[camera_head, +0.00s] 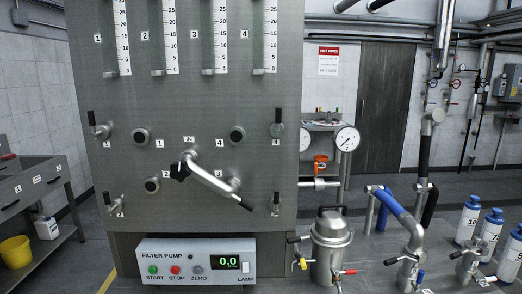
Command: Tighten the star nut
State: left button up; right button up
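A black lobed knob (179,172) that looks like the star nut sits at the upper left end of a bent metal pipe (213,182), just below the "IN" label on the steel panel (188,100). The pipe slopes down to the right and ends near a black-tipped lever. I cannot tell how tight the knob is. Neither of my grippers is in view, and nothing covers the knob.
A filter pump box (195,262) reading 0.0 stands below the panel. Several ports and levers surround the knob.

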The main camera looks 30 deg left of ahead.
aim_at(181, 171)
jog(key=u, duration=1.35)
